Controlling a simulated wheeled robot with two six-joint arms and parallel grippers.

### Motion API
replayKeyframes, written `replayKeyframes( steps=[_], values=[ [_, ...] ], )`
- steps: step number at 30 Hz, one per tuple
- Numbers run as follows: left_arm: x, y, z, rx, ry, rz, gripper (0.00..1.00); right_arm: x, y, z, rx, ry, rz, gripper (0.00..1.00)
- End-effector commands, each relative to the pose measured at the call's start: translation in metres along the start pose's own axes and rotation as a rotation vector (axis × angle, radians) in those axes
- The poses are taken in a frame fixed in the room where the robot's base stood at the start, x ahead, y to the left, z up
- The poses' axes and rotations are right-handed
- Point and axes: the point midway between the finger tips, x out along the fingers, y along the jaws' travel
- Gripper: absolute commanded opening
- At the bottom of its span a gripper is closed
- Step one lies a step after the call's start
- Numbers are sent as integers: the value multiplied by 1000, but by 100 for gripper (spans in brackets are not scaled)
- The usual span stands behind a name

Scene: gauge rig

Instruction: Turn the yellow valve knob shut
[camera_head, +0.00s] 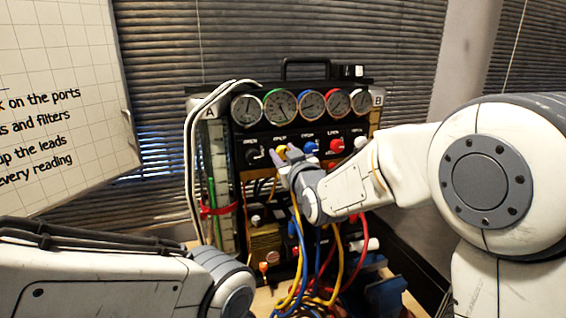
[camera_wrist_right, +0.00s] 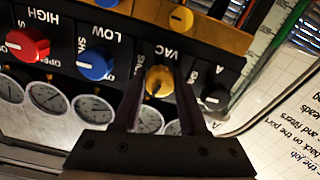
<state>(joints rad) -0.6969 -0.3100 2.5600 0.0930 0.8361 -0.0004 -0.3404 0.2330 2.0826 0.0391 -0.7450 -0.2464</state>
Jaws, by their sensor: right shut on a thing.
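The yellow valve knob (camera_wrist_right: 159,80) sits on the black panel by the label VAC in the right wrist view. My right gripper (camera_wrist_right: 160,95) has its two fingers on either side of this knob and is shut on it. In the head view the yellow knob (camera_head: 281,151) shows only in part, behind my right gripper (camera_head: 286,160). My left arm lies at the lower left of the head view, and its gripper fingers do not show.
Blue (camera_head: 310,147) and red (camera_head: 337,145) knobs sit to the right of the yellow one, and a black knob (camera_wrist_right: 215,99) sits on its other side. Round gauges (camera_head: 281,106) line the panel above. Blue, yellow and red hoses (camera_head: 335,262) hang below.

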Motion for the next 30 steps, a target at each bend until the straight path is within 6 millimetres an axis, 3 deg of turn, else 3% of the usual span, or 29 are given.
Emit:
replayKeyframes(
  steps=[3,30],
  values=[
    [22,-2,1,0,0,0,72,0,-1,5,111,4,0,0],
    [122,-9,6,0,0,0,72,0,0,6,960,1,-1,0]
  ],
)
